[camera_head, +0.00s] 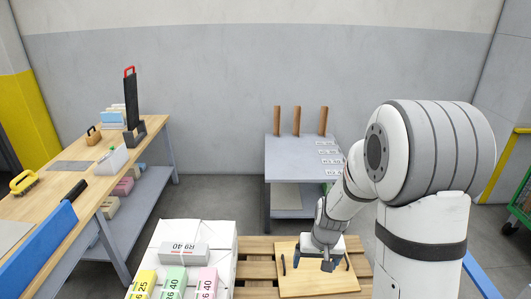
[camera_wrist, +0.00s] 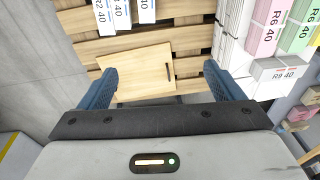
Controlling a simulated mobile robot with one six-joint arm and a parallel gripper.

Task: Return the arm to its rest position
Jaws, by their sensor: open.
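My gripper (camera_head: 319,258) is at the lower middle right of the head view, pointing down above a flat light-wood board (camera_head: 305,286) with dark handles. In the wrist view my gripper (camera_wrist: 160,68) has its two blue fingers spread wide apart with nothing held between them. The board also shows beyond the fingers in the wrist view (camera_wrist: 130,78), with one dark handle (camera_wrist: 168,70). The gap between fingers and board is hard to judge. My arm comes down to it from the right.
The board lies on a wooden pallet (camera_head: 254,270). Labelled bundles (camera_head: 184,253) stand left of it. A grey table (camera_head: 290,150) with upright brown posts stands behind. A long wooden workbench (camera_head: 40,208) with tools is at left. Floor (camera_head: 215,200) is clear between bench and table.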

